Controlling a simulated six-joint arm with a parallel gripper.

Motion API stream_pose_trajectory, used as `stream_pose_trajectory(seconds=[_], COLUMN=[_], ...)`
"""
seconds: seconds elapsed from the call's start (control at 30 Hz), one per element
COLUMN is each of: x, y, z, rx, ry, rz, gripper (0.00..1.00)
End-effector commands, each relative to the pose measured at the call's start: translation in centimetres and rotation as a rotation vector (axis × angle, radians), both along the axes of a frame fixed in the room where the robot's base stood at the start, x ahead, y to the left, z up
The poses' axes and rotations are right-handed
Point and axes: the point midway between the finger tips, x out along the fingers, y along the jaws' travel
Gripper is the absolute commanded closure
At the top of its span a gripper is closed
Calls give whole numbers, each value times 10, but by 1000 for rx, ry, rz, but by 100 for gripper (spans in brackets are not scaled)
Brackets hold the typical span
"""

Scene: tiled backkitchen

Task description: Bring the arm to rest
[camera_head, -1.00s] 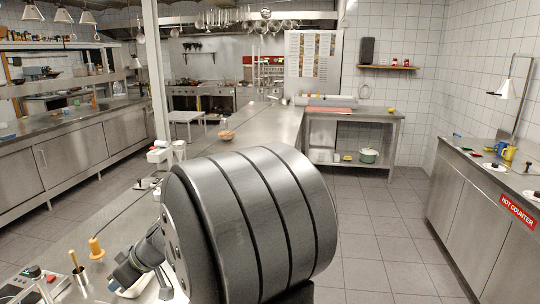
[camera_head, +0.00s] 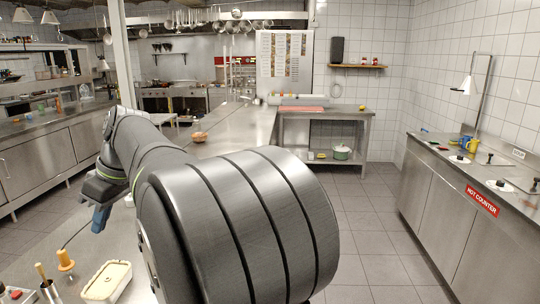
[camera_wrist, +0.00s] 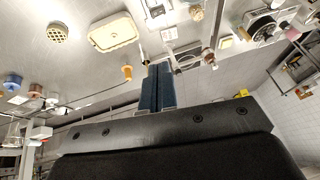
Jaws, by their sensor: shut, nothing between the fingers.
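My gripper (camera_head: 101,218) hangs at the end of my dark arm in the head view, at the left, above the steel counter (camera_head: 75,235). Its blue fingers also show in the wrist view (camera_wrist: 158,72), side by side and closed with nothing held. The fingertips appear clear of the things on the counter. My large grey arm joint hides much of the counter's near part in the head view.
A cream rectangular tub (camera_head: 107,283) stands on the counter, near an orange-handled tool (camera_head: 66,262) and a wooden-handled tool (camera_head: 43,277). A brown bowl (camera_head: 199,137) sits farther along. The tiled floor (camera_head: 372,235) to the right is open.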

Motion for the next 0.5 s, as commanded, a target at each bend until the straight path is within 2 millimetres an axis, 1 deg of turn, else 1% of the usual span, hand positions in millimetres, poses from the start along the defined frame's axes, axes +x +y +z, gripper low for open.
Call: stream_pose_trajectory(seconds=[0.03,0.07,0.1,0.3,0.4,0.5], x=[3,2,0,-5,-7,-9], y=[-5,-4,0,16,23,27], z=[9,5,-6,-42,-57,-68], rx=[-21,-29,-30,-26,-26,-24], ry=[-8,-6,-1,-3,-3,-4], rz=[-11,-14,-11,-11,-11,-10], gripper=[100,100,100,100,100,100])
